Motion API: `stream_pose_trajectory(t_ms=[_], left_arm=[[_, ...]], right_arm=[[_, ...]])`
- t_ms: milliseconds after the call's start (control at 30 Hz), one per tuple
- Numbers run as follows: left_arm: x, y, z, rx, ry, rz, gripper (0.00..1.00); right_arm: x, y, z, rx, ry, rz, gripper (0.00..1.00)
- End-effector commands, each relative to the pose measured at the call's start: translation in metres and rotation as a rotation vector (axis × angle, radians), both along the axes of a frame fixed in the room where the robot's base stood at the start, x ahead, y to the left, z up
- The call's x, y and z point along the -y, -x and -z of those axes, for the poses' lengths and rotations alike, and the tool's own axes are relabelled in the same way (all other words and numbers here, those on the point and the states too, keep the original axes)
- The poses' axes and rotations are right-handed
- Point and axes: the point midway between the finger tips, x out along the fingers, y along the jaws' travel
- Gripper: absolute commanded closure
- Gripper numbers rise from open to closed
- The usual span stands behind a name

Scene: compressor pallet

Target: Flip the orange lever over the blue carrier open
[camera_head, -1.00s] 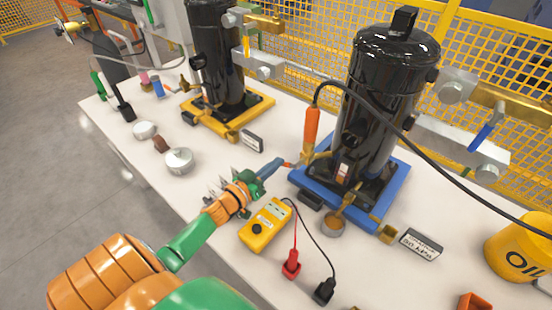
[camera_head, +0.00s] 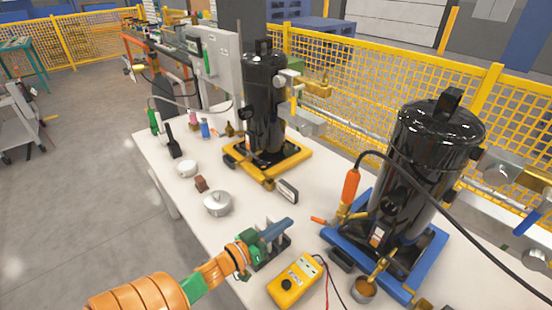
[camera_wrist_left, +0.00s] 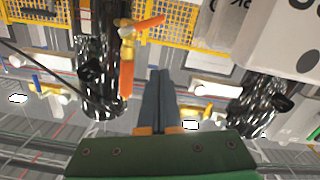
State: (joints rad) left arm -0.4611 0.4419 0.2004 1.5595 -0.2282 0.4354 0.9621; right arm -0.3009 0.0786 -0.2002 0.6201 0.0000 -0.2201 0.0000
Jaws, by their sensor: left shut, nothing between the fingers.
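The blue carrier (camera_head: 336,238) holds a black compressor (camera_head: 428,150) at the right of the head view. Over its left edge stands a brass valve (camera_head: 343,212) with an upright orange grip (camera_head: 350,187) and a black hose. A short orange lever (camera_head: 318,220) sticks out sideways to the left from the valve. The wrist view shows the lever (camera_wrist_left: 150,22) angled out beside the upright grip (camera_wrist_left: 126,76). My left gripper (camera_head: 289,222) is shut and empty, its tips a little left of the lever, apart from it. My right gripper is not in view.
A yellow meter (camera_head: 297,281) with leads lies in front of the carrier. A yellow carrier (camera_head: 238,160) with another compressor (camera_head: 265,105), a round tin (camera_head: 218,203) and a small dark label block (camera_head: 288,191) are further left.

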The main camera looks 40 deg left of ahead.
Motion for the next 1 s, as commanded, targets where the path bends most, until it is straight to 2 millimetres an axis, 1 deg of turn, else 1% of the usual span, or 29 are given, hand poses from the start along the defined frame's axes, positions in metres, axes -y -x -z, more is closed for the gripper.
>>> stream_pose_trajectory(t_ms=[33,100,200,533,567,633,667,700,733,767,800,833,867,900,967,1000], left_arm=[[-0.001,0.008,0.001,-0.003,0.001,0.0,1.0],[-0.001,0.015,0.0,-0.001,0.001,0.0,1.0],[-0.002,0.02,0.0,0.0,0.001,-0.001,1.0],[-0.004,0.02,-0.001,0.001,0.006,-0.007,1.0],[-0.008,0.02,-0.002,-0.001,0.017,-0.021,1.0],[-0.029,0.015,-0.005,-0.011,0.086,-0.102,1.0],[-0.045,0.013,-0.006,-0.02,0.144,-0.162,1.0],[-0.07,0.011,-0.008,-0.038,0.257,-0.259,1.0],[-0.088,0.011,-0.008,-0.054,0.36,-0.332,1.0],[-0.104,0.011,-0.007,-0.075,0.478,-0.399,1.0],[-0.118,0.012,-0.005,-0.111,0.645,-0.471,1.0],[-0.123,0.013,-0.003,-0.143,0.772,-0.507,1.0],[-0.123,0.013,-0.002,-0.18,0.896,-0.531,1.0],[-0.118,0.013,-0.001,-0.239,1.052,-0.539,1.0],[-0.1,0.014,-0.003,-0.341,1.253,-0.521,1.0],[-0.085,0.015,-0.007,-0.412,1.361,-0.491,1.0]], right_arm=[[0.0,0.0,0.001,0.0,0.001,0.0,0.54],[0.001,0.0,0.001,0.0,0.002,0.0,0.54],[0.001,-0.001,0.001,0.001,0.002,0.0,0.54],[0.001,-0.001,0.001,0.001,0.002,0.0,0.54],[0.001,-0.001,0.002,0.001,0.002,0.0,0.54],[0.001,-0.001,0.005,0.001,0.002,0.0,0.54],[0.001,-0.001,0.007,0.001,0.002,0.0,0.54],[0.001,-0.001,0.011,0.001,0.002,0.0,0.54],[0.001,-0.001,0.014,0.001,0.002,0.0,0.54],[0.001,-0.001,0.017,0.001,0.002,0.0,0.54],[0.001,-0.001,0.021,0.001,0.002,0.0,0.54],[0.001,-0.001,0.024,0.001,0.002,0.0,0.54],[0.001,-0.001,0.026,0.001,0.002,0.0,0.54],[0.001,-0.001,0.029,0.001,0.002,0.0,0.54],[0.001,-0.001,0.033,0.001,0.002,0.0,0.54],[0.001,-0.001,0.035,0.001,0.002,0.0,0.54]])
